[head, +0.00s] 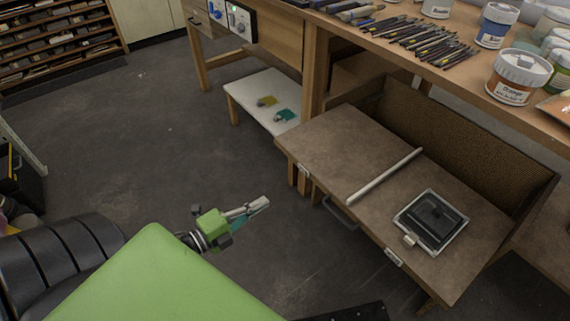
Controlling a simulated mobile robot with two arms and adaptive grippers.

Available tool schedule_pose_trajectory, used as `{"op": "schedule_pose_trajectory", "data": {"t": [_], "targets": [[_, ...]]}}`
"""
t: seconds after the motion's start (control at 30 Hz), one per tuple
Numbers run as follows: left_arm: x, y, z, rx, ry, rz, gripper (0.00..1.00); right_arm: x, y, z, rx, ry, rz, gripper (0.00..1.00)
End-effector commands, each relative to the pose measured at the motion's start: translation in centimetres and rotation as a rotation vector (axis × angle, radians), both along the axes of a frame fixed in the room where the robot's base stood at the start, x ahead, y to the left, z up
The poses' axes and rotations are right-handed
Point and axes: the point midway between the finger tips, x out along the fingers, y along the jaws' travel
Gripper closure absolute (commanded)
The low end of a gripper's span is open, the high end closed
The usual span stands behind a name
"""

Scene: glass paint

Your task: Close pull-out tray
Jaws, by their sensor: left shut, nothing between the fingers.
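The pull-out tray (330,150) is a brown wooden surface under the workbench at the right of the head view, and it stands out from the bench. Its front edge carries small metal fittings and a dark handle (341,212) hangs below that edge. A pale rod (385,175) and a dark square device (432,222) lie on it. My left gripper (262,203) is shut and empty, over the floor to the left of the tray's front edge and apart from it. My right gripper is not in view.
The workbench (370,40) above holds brushes, tools and paint jars, one an orange-labelled jar (518,77). A low white table (262,95) with coloured pieces stands left of the tray. A black chair (60,262) is at lower left. The floor between is clear.

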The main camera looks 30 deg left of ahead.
Motion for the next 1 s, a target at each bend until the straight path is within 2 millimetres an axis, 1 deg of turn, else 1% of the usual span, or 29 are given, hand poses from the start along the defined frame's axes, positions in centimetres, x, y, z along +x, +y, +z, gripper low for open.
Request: {"op": "schedule_pose_trajectory", "data": {"t": [0.03, 0.1, 0.17, 0.27, 0.37, 0.6, 0.7, 0.8, 0.9, 1.0], "targets": [[0.0, -0.5, 0.8, 0.036, -0.041, -0.035, 1.00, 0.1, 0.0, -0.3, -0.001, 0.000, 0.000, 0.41], [0.1, -1.0, 1.9, 0.062, -0.076, -0.061, 1.00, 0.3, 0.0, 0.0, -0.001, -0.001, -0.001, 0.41], [0.4, -1.2, 2.4, 0.072, -0.088, -0.070, 1.00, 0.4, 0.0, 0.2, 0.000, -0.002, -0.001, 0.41], [1.4, -1.6, 2.5, 0.071, -0.090, -0.070, 1.00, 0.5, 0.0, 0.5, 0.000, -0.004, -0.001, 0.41], [3.1, -2.1, 2.5, 0.070, -0.090, -0.070, 1.00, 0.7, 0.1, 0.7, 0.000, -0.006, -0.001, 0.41], [8.0, -3.9, 2.4, 0.069, -0.088, -0.067, 1.00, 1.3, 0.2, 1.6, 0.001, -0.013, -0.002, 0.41], [9.8, -4.5, 2.4, 0.068, -0.087, -0.067, 1.00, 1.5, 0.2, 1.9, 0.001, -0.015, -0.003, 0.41], [11.3, -5.1, 2.3, 0.067, -0.086, -0.067, 1.00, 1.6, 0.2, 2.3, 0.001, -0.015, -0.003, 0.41], [12.3, -5.4, 2.3, 0.068, -0.085, -0.066, 1.00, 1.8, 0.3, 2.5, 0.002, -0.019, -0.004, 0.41], [12.9, -5.7, 2.2, 0.067, -0.083, -0.067, 1.00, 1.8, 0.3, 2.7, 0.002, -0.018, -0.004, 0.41]]}}
